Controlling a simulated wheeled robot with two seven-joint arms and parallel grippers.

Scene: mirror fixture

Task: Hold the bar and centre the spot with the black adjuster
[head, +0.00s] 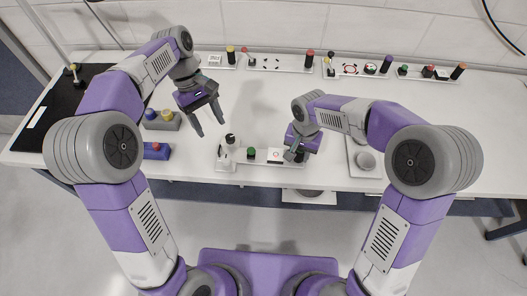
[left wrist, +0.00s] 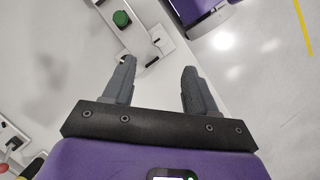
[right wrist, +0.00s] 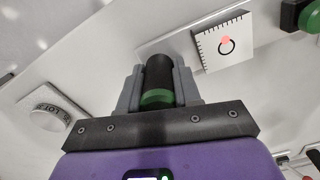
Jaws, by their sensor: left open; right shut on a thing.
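The white fixture (head: 240,165) stands at the table's front edge. It carries a black adjuster (head: 230,138) at its left end, a green knob (head: 251,153) and a white target card (head: 275,155). My right gripper (head: 291,153) is shut on the bar (right wrist: 159,75), a black cylinder with a green band. My left gripper (head: 210,128) is open and empty, left of the black adjuster and apart from it.
Blue-grey boxes with coloured buttons (head: 160,121) stand at the left, beside a black mat (head: 65,110). A round grey part (head: 365,160) on a white plate lies right of my right gripper. Several similar fixtures (head: 360,70) line the back. The table's middle is clear.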

